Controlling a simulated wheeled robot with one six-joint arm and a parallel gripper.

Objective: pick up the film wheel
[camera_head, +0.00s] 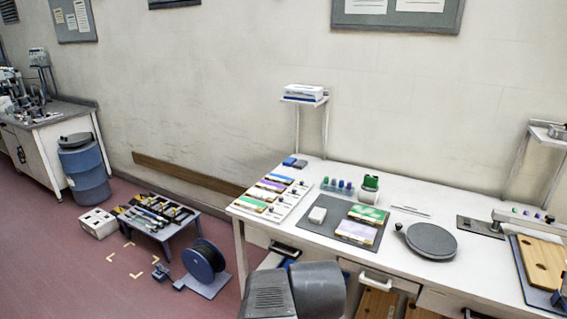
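A dark wheel or spool with a blue rim (204,260) stands upright on a small blue-grey base on the floor, left of the white worktable's leg. It looks like the film wheel, though no label is readable. A flat dark grey round disc (431,241) with a small knob at its left edge lies on the worktable; I cannot tell its use. My gripper is not in view. Grey rounded parts at the bottom centre look like my own arm, well apart from both round things.
The white worktable (385,276) holds colored cards, a dark mat (315,230), small bottles and a green-topped container (369,188). A low tool bench (160,220) and white box (97,223) stand left of the wheel. A blue barrel (85,172) is farther left. Open red floor lies front left.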

